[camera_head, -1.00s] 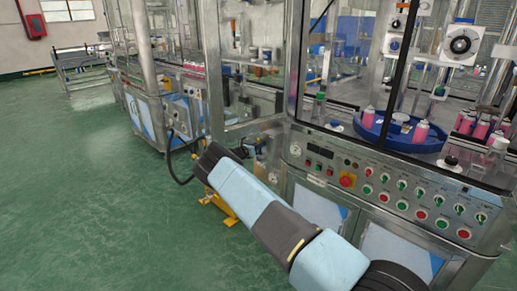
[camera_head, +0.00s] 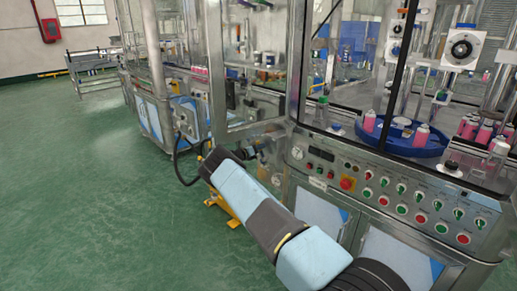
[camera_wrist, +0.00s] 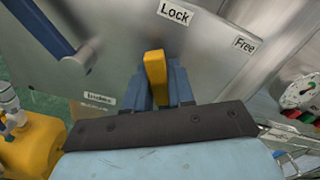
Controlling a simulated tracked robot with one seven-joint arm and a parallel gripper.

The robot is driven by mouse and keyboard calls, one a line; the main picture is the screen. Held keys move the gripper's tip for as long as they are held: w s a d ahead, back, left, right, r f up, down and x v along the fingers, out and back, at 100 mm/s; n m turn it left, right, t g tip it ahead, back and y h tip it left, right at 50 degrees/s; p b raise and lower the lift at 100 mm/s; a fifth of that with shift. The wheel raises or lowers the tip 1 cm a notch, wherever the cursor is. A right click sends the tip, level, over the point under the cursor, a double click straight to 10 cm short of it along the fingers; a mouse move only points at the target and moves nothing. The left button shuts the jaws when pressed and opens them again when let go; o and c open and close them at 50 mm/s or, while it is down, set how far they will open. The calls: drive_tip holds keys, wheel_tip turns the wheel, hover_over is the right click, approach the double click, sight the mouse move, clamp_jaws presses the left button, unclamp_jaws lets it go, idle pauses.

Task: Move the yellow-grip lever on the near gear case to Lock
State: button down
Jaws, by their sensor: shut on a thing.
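The lever's yellow grip (camera_wrist: 155,66) stands upright in the middle of the wrist view. My gripper (camera_wrist: 160,80) is shut on it, with a blue finger on each side. The grip's top end lies just below and a little left of the Lock label (camera_wrist: 174,12). The Free label (camera_wrist: 244,44) is farther right on the same grey metal case (camera_wrist: 215,65). The lever's lower part is hidden behind my gripper. In the head view, my own arm hides the lever and gripper.
In the wrist view, a blue bar with a round grey end (camera_wrist: 88,52) is at left, a yellow body (camera_wrist: 35,145) at lower left, and a white dial (camera_wrist: 300,92) at right. The head view shows a button panel (camera_head: 400,200) at right and open green floor (camera_head: 90,190) at left.

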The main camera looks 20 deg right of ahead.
drive_tip(key=shift+w+a+f, duration=0.1)
drive_tip(key=shift+w+a, duration=0.05)
drive_tip(key=shift+a, duration=0.35)
drive_tip(key=c, duration=1.2)
unclamp_jaws()
drive_tip(key=shift+w, duration=0.1)
drive_tip(key=shift+c, duration=0.2)
drive_tip(key=shift+o, duration=0.9)
drive_tip(key=shift+d, duration=0.2)
drive_tip(key=v, duration=1.4)
drive_tip(key=shift+d, duration=0.1)
